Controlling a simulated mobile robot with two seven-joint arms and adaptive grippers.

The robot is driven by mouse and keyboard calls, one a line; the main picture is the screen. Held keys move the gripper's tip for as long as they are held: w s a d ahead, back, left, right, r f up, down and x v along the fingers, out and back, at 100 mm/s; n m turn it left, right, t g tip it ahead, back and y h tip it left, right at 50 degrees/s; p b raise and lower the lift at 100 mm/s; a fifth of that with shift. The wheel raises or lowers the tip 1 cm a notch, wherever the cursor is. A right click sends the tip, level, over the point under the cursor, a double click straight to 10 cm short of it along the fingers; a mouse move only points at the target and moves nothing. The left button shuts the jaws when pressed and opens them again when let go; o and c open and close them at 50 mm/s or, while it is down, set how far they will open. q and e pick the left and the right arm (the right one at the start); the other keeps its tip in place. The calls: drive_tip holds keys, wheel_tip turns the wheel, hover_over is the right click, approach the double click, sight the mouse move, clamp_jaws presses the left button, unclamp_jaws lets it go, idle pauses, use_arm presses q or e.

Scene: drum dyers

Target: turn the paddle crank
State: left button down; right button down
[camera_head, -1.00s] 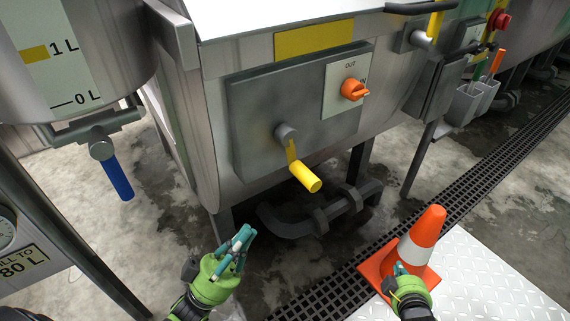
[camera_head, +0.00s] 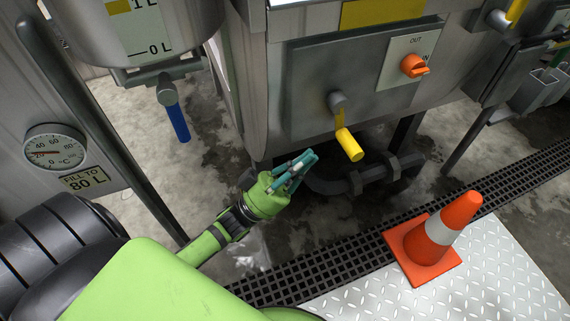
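The paddle crank is on the grey front panel of the steel vat. Its hub (camera_head: 337,99) is a grey boss, and a yellow arm leads down to a yellow cylindrical handle (camera_head: 349,144) pointing down and toward me. My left gripper (camera_head: 305,170) is below and left of the handle, apart from it. Its teal fingers look spread and empty, pointing up and right toward the crank. My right gripper is out of view.
An orange knob (camera_head: 413,66) sits on a plate right of the crank. A blue-handled valve (camera_head: 178,122) hangs at left. Dark pipes (camera_head: 355,184) run under the vat. A traffic cone (camera_head: 436,236) stands on the diamond-plate platform (camera_head: 500,275) beside the floor grate (camera_head: 330,265).

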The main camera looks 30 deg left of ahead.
use_arm(q)
drive_tip(key=shift+w+d+r, duration=0.1)
drive_tip(key=shift+w+d, duration=0.6)
drive_tip(key=shift+w, duration=0.25)
drive_tip(key=shift+w+d+r, duration=0.1)
drive_tip(key=shift+w+d, duration=0.6)
drive_tip(key=shift+w, duration=0.2)
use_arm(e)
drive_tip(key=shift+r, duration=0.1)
use_arm(q)
drive_tip(key=shift+f+b, duration=0.1)
drive_tip(key=shift+b, duration=0.3)
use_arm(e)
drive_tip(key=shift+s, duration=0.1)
